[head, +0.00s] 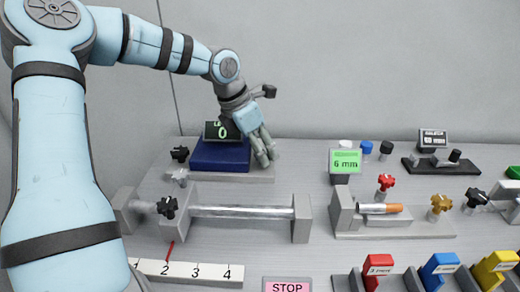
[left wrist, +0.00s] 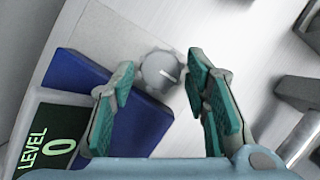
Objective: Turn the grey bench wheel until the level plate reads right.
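The grey bench wheel (left wrist: 160,72) is a small knurled knob with a white mark, beside the blue level plate (left wrist: 135,115). In the head view the blue plate (head: 218,156) stands at the back left of the bench, and my gripper hides the wheel. The plate's dark display (left wrist: 45,135) reads LEVEL 0 in green; it also shows a 0 in the head view (head: 222,132). My left gripper (head: 265,160) points down by the plate's right side. Its fingers are open, with the wheel in line between the fingertips; I cannot tell whether they touch it. My right gripper is out of view.
A clamped rod (head: 243,211) and a scale strip (head: 190,271) with a red pointer lie in front of the plate. A pink STOP plate (head: 287,286) is at the front.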

